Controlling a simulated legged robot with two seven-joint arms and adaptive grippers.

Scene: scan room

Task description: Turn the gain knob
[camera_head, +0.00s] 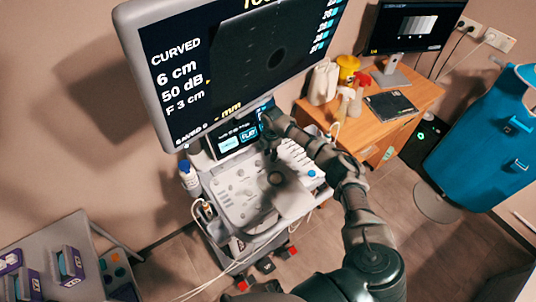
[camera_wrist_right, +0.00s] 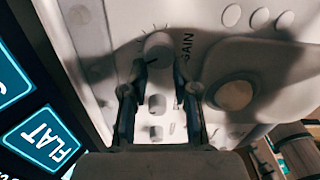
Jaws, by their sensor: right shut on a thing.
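The gain knob (camera_wrist_right: 158,46) is a round, pale knob with a dark pointer mark, beside the printed word GAIN in the right wrist view. My right gripper (camera_wrist_right: 158,82) has one finger on each side of it and is shut on the knob. In the head view my right gripper (camera_head: 272,145) is over the control panel (camera_head: 236,198) of the ultrasound cart, just below the small touch screen (camera_head: 243,138). The gripper hides the knob there. My left gripper is not in view.
A large monitor (camera_head: 178,92) reading "CURVED 6 cm 50 dB" overhangs the panel. A trackball (camera_wrist_right: 234,95) lies right of the knob. A grey side table (camera_head: 40,245) is at lower left.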

